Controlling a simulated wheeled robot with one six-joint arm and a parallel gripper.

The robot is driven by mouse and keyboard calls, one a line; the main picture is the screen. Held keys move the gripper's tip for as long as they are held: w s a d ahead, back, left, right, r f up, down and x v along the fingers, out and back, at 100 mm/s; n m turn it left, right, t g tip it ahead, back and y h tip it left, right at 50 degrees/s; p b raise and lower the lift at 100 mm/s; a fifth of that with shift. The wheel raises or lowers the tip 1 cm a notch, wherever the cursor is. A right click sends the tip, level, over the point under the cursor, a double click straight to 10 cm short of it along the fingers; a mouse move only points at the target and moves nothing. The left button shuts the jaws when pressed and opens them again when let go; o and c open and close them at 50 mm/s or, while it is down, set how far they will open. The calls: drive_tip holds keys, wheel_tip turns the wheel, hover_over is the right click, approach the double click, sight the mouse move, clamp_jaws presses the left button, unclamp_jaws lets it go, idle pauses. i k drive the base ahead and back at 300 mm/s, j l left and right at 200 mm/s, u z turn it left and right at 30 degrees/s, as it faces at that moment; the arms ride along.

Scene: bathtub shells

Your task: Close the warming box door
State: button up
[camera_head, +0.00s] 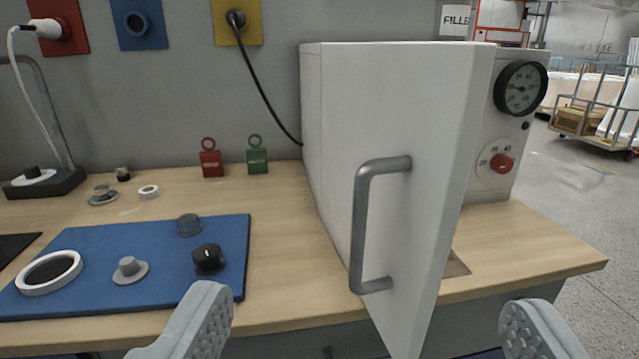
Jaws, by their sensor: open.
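The warming box (508,150) stands on the right part of the wooden bench. Its white door (435,110) is open, swung out toward me past the bench's front edge, and hides the inside of the box. A grey bar handle (362,225) stands upright on the door's left-facing side. My gripper (370,325) is open, its two grey fingers wide apart at the bottom of the view. The handle and the door's lower part show between the fingers in the picture. I see no contact with either.
A blue mat (150,285) with knobs and a white ring lies on the bench (285,235) at left. Red (211,163) and green (257,160) tags stand behind. The box front carries a gauge (520,88) and red knob (502,163). A black cable (262,88) hangs left of the box.

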sight(401, 122)
drive_tip(key=k+z, duration=0.1)
drive_tip(key=k, duration=0.75)
